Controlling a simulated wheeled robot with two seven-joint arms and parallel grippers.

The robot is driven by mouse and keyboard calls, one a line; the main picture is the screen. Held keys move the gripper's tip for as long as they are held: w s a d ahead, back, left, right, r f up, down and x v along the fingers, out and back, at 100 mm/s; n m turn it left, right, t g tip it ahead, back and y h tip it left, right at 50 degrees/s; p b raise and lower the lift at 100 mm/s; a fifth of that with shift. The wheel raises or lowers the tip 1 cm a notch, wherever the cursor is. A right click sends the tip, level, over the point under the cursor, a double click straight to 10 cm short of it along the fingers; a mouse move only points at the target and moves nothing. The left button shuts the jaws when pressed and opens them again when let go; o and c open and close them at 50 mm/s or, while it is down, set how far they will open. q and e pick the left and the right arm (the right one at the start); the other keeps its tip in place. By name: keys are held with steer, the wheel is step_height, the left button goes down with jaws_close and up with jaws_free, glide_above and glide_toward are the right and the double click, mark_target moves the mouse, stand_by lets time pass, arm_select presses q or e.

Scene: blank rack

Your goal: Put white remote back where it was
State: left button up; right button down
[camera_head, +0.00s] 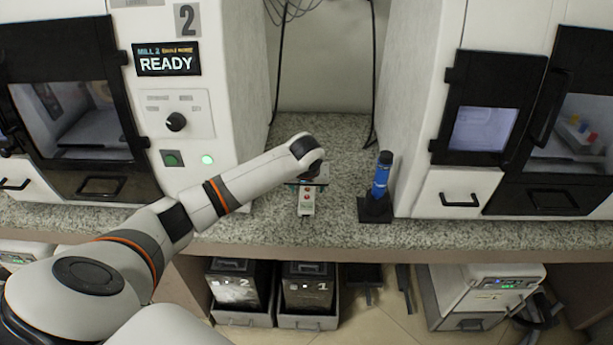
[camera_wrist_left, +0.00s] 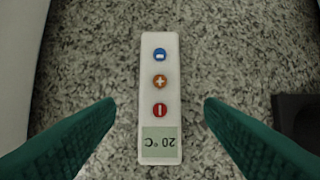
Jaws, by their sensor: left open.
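The white remote (camera_head: 307,204) lies on the speckled counter between the two machines, partly hidden under my left wrist in the head view. In the left wrist view the remote (camera_wrist_left: 160,75) shows blue, orange and red buttons and a small screen reading 20 °C. My left gripper (camera_wrist_left: 160,105) is open above it, with one green finger on each side of the remote and a gap to both. In the head view my left gripper (camera_head: 308,183) is mostly hidden by the wrist. My right gripper is not in view.
A blue cylinder in a black stand (camera_head: 376,208) is just right of the remote. The mill marked 2 (camera_head: 190,105) stands at the left, another machine (camera_head: 425,130) at the right. Open counter (camera_head: 270,228) lies in front. Labelled bins (camera_head: 305,322) sit below.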

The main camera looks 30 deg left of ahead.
arm_select(q)
steer(key=v, duration=0.7)
steer(key=shift+s+r, duration=0.15)
steer(key=shift+r, duration=0.2)
steer(key=shift+d, duration=0.1)
